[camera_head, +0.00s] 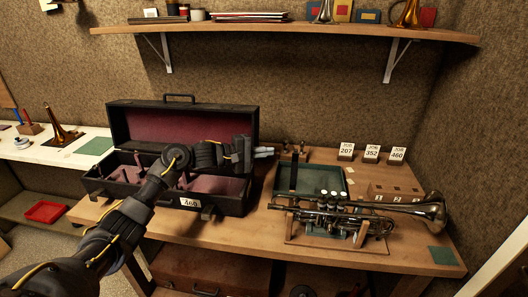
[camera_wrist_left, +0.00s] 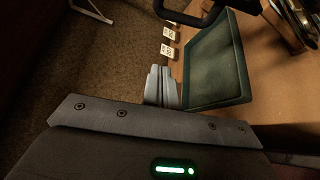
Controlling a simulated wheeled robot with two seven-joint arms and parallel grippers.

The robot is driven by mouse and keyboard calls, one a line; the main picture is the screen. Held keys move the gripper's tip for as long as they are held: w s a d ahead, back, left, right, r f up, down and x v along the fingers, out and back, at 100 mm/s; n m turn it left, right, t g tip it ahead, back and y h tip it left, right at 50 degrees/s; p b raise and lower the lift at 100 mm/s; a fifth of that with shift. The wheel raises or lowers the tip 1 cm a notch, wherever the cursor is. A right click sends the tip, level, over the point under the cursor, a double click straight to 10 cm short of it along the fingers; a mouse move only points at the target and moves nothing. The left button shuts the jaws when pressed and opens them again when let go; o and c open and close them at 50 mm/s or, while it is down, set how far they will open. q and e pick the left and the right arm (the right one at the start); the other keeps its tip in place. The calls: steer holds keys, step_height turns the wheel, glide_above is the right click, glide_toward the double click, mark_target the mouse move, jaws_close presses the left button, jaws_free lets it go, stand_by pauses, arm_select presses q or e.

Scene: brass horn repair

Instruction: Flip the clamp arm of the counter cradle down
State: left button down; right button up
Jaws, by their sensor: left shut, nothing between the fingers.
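The counter cradle (camera_head: 320,243) stands on the wooden counter, with a silver trumpet (camera_head: 404,207) lying across it. A dark narrow bar (camera_head: 294,172), seemingly the clamp arm, stands upright at the cradle's left end, behind the trumpet. A black curved bar (camera_wrist_left: 190,18) at the top of the left wrist view may be the same arm. My left gripper (camera_head: 264,152) is shut and empty, pointing right, left of the upright bar's top and apart from it in the picture. Its closed fingers (camera_wrist_left: 161,86) also show in the left wrist view. My right gripper is out of view.
A green-lined tray (camera_head: 342,180) lies behind the cradle; its lining also shows in the wrist view (camera_wrist_left: 214,65). An open black case (camera_head: 236,205) with a 460 tag is under my left arm. Number cards (camera_head: 371,152) stand at the back. A shelf (camera_head: 280,31) hangs above.

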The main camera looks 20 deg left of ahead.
mark_target(294, 169)
arm_select(q)
steer(key=w+d+p, duration=0.1)
steer(key=d+p, duration=0.2)
steer(key=d, duration=0.3)
steer(key=shift+w+d, duration=0.15)
steer(key=shift+d, duration=0.2)
steer(key=shift+r+p, duration=0.15)
steer(key=shift+p, duration=0.2)
